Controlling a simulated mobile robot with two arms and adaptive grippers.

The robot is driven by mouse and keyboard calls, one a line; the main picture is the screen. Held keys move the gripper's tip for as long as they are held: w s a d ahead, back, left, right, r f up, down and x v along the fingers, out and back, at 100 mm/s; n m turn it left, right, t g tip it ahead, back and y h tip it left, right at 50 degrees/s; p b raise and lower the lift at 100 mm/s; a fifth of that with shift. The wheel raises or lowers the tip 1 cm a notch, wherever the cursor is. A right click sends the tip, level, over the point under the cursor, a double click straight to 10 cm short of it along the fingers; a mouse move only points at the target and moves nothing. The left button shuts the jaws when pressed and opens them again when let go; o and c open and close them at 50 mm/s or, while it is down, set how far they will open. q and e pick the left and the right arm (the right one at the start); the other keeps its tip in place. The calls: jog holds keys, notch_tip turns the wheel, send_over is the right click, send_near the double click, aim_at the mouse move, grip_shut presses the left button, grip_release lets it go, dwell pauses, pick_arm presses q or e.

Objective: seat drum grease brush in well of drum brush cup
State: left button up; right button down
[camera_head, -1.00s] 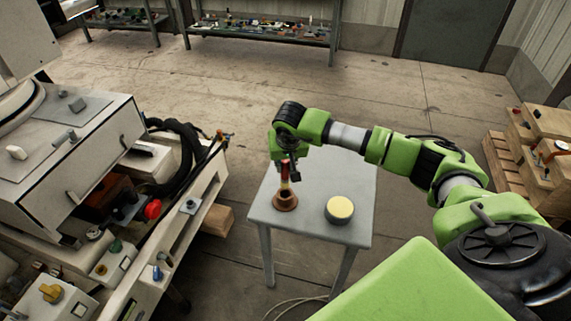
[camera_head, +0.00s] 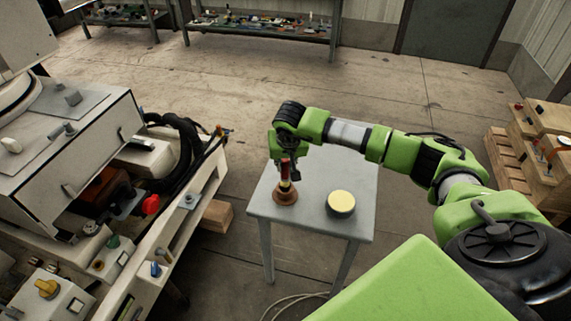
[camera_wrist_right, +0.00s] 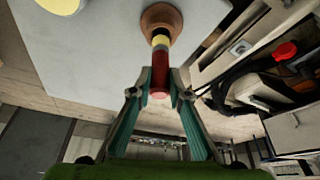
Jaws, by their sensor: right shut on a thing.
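The drum grease brush (camera_head: 285,170) has a red handle with a yellow band and a dark section in the wrist view (camera_wrist_right: 159,78). My right gripper (camera_head: 289,172) is shut on its red handle and holds it upright. The brown drum brush cup (camera_head: 285,198) stands on the grey table directly under the brush; it also shows in the wrist view (camera_wrist_right: 161,17). The brush's lower end is in or at the cup's opening; its tip is hidden, so its depth cannot be told. My left gripper is not in view.
A round tin with a yellow top (camera_head: 341,203) stands on the table (camera_head: 330,175), right of the cup. A machine with hoses and a red knob (camera_head: 151,204) is at the left. Shelves stand at the back, and a pallet with boxes (camera_head: 540,135) at the right.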

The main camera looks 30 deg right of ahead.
aim_at(286, 174)
jog(key=shift+b, duration=0.45)
dwell(1.1)
jog(key=shift+f+b, duration=2.05)
jog(key=shift+f, duration=0.35)
jog(key=c, duration=1.8)
grip_release()
jog(key=shift+r, duration=0.3)
jog(key=v, duration=1.1)
jog(key=shift+s+a+r, duration=0.1)
jog(key=shift+s+r, duration=0.1)
